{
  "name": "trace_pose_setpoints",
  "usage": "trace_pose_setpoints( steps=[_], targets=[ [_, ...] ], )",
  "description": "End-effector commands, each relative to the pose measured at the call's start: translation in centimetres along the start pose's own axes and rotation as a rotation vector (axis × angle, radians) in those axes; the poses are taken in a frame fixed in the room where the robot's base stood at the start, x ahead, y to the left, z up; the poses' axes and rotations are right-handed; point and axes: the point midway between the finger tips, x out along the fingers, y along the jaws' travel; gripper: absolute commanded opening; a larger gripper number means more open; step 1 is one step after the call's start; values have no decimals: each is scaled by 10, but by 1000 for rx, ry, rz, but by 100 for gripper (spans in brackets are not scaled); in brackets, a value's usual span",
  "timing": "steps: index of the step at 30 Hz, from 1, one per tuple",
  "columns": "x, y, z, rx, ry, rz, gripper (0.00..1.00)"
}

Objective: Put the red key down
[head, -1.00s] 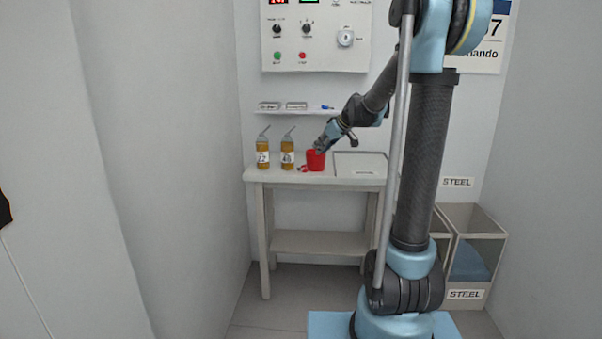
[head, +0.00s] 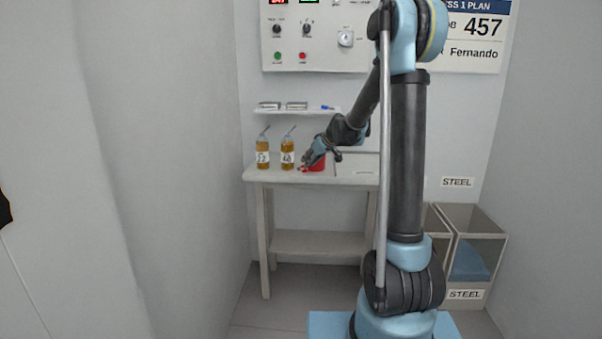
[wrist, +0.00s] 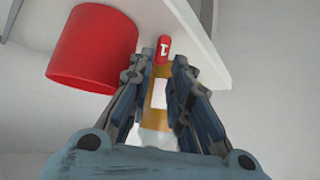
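The red key (wrist: 163,48), a small rounded red piece with a white mark like a 1, shows between my fingertips in the wrist view. In the head view a small red spot (head: 304,169) lies on the table top left of the red cup. My gripper (wrist: 163,60) has its fingers a little apart, with slim gaps beside the key; no clear contact shows. In the head view my gripper (head: 307,161) is low over the table, in front of the red cup (head: 319,164), which it partly hides. The cup is also large in the wrist view (wrist: 92,48).
Two amber bottles (head: 263,153) (head: 287,153) with straws stand on the table (head: 255,175) left of my gripper. One bottle (wrist: 158,95) shows between my fingers. A shelf (head: 290,112) with small boxes is above, under a control panel (head: 315,45). Steel bins (head: 480,220) stand right.

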Motion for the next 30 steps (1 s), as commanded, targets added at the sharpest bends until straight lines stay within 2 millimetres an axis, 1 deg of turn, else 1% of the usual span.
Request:
trace_pose_setpoints(
  steps=[6,10,14,21,23,24,30],
  targets=[
    [27,1,4,-1,0,-1,18],
    [39,1,4,0,0,-1,18],
    [44,1,4,0,0,0,18],
    [44,1,4,0,0,0,18],
    [44,1,4,0,0,0,5],
    [44,1,4,0,0,0,0],
    [44,1,4,0,0,0,0]
  ],
)
